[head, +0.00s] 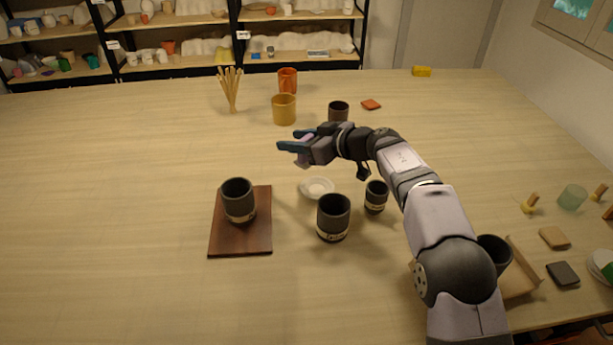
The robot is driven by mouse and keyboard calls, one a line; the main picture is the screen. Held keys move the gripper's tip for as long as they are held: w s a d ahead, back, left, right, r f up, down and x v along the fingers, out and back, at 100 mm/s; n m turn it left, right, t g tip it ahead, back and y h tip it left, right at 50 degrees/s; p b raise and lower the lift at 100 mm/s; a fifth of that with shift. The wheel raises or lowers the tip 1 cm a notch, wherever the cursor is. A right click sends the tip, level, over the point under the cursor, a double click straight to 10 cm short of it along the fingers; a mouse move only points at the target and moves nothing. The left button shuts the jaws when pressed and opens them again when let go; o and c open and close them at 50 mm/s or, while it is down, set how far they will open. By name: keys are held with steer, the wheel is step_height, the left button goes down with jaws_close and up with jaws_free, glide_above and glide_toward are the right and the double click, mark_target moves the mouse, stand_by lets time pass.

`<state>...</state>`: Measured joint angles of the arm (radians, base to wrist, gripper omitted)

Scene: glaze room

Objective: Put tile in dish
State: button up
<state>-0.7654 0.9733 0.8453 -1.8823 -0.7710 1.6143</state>
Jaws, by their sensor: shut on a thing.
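My gripper (287,141) is above the table, behind and a little left of the small white dish (317,188). Its two teal fingers point left. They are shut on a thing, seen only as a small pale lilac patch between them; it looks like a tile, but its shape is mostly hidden. The dish lies flat on the table and looks empty. A red-orange tile (371,104) lies apart at the back, beyond the arm.
Dark cups stand close to the dish: one in front (333,217), one to the right (376,196). Another (239,200) stands on a brown board (228,242). A yellow mug (284,109) and a dark cup (338,111) stand behind. The left table is clear.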

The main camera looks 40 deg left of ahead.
steer(key=shift+f, duration=4.3)
steer(key=o, duration=1.2)
steer(key=shift+f, duration=0.1)
steer(key=shift+b, duration=0.3)
steer(key=shift+d+r, duration=0.25)
steer(key=b+v, duration=0.2)
steer(key=v, duration=0.9)
steer(key=shift+d, duration=0.2)
steer(key=shift+r, duration=0.1)
